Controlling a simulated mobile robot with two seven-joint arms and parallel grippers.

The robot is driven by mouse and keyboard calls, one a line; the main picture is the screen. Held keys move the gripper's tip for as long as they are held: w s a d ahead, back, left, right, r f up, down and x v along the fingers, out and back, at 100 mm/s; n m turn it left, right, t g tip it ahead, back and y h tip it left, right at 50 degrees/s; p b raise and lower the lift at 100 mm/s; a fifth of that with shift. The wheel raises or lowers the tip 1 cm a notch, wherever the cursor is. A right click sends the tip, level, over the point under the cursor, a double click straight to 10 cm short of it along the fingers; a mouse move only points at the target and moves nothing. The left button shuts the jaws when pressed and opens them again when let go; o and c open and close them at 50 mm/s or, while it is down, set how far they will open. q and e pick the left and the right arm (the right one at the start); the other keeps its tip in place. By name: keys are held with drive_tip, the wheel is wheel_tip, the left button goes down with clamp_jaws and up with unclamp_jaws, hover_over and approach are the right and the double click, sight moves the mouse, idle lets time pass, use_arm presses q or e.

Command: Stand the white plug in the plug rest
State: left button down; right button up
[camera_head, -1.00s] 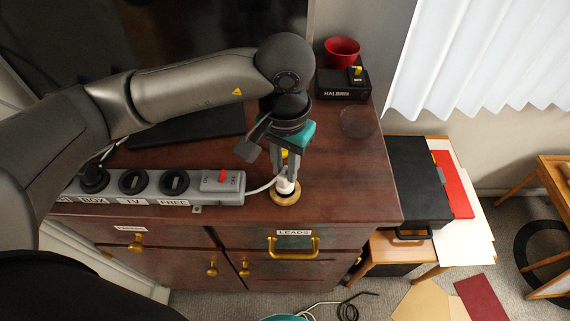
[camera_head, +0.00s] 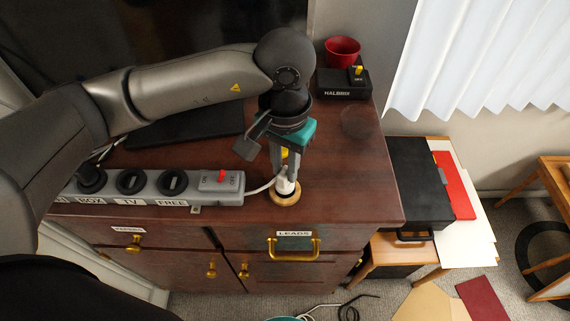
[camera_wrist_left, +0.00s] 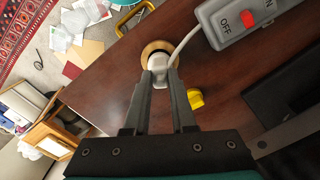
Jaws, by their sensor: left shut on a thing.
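The white plug (camera_head: 286,185) is between the fingers of my left gripper (camera_head: 284,180), which is shut on it. The plug rest (camera_head: 287,197), a round wooden ring, lies on the cabinet top near its front edge, directly beneath the plug. In the left wrist view the plug (camera_wrist_left: 160,66) sits between the fingertips (camera_wrist_left: 159,75) and overlaps the ring of the rest (camera_wrist_left: 153,46). I cannot tell whether the plug's lower end is seated in it. A white cable runs from the plug to the power strip (camera_head: 150,186). My right gripper is not in view.
A yellow object (camera_wrist_left: 195,98) stands close beside my left fingers. The power strip with a red switch lies left of the rest. A black box marked HALBRIS (camera_head: 343,84) and a red bowl (camera_head: 342,50) stand at the back right. The cabinet top (camera_head: 350,185) right of the rest is clear.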

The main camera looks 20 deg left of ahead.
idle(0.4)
use_arm(q)
drive_tip(key=shift+b, duration=0.55)
idle(0.5)
drive_tip(key=shift+b, duration=0.5)
drive_tip(key=shift+f, duration=0.15)
drive_tip(key=shift+f+b, duration=0.3)
drive_tip(key=shift+b, duration=0.2)
drive_tip(key=shift+f+b, duration=0.6)
drive_tip(key=shift+b, duration=0.1)
